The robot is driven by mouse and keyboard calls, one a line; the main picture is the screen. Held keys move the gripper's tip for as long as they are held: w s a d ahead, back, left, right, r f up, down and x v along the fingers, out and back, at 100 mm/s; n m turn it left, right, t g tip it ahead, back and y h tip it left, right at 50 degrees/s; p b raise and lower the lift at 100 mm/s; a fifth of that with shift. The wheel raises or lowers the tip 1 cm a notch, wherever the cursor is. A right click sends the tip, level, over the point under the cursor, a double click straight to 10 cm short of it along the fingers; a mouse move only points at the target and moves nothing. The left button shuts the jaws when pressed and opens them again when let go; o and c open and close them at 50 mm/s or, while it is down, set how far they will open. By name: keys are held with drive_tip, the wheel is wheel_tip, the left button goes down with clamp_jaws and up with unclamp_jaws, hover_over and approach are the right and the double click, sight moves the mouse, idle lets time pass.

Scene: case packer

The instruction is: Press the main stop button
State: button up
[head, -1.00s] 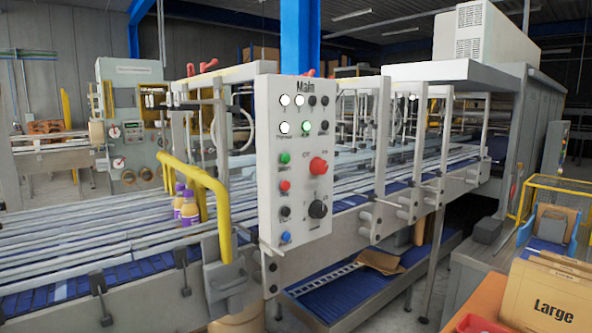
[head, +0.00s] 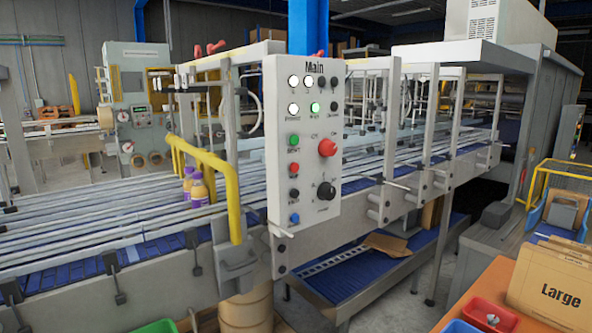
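The grey-white control panel (head: 273,190), headed "Main", stands upright at the front of the conveyor, in the middle of the head view. Its left column has a green button (head: 293,141), a small red button (head: 294,167), a black button (head: 294,193) and a blue button (head: 294,218). To the right are a large red button (head: 327,147) and a black rotary knob (head: 325,190). Lamps at the top glow white, and one glows green (head: 315,108). The small labels are too blurred to read surely. My gripper is not in view.
Yellow bent rail (head: 232,200) and grey bracket (head: 237,262) stand left of the panel. Bottles (head: 197,188) sit on the conveyor. At the lower right is an orange table (head: 487,285) with a "Large" carton (head: 555,285) and red bin (head: 490,312); a green bin (head: 157,327) shows bottom left.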

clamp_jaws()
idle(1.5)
